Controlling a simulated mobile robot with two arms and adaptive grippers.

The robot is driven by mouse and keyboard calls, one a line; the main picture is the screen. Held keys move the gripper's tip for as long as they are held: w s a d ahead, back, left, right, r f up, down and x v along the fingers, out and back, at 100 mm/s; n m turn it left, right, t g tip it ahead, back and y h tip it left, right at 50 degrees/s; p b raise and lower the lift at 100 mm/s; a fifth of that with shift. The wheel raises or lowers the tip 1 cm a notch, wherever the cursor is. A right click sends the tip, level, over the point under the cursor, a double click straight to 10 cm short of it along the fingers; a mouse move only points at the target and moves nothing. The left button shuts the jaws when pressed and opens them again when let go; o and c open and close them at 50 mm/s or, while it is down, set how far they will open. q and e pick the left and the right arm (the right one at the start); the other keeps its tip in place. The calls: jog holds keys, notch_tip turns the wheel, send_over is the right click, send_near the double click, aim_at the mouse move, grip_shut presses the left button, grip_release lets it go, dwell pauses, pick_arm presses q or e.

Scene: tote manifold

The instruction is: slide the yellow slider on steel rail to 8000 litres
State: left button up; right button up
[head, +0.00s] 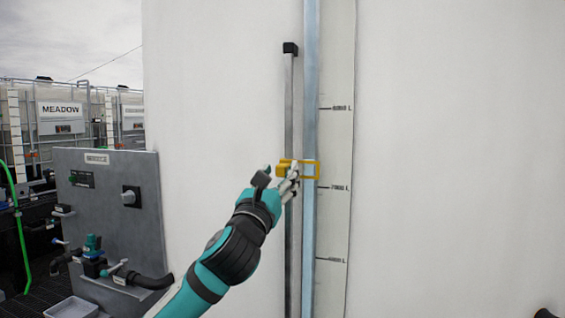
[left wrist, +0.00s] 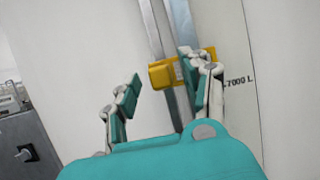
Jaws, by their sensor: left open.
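The yellow slider (head: 311,178) sits on the steel rail (head: 289,110), and its open frame reaches right across the pale blue tube (head: 311,60). It stands a little above the 7000 L mark (head: 340,187) and below the upper mark, which looks like 8000 L (head: 341,108). My left gripper (head: 284,182) is at the slider, its fingers overlapping the slider's left part. In the left wrist view, its fingers (left wrist: 163,92) are apart; one finger is in front of the yellow slider (left wrist: 163,76), the other is left of it. Contact cannot be told.
A large white tank wall (head: 450,150) fills the right. A grey panel (head: 115,190) with valves and a knob stands at the left. A black stop (head: 290,48) caps the rail's top. The rail above the slider is clear.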

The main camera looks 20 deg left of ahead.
pick_arm(q)
jog(key=shift+x, duration=1.45)
jog(key=shift+c, duration=0.2)
grip_shut()
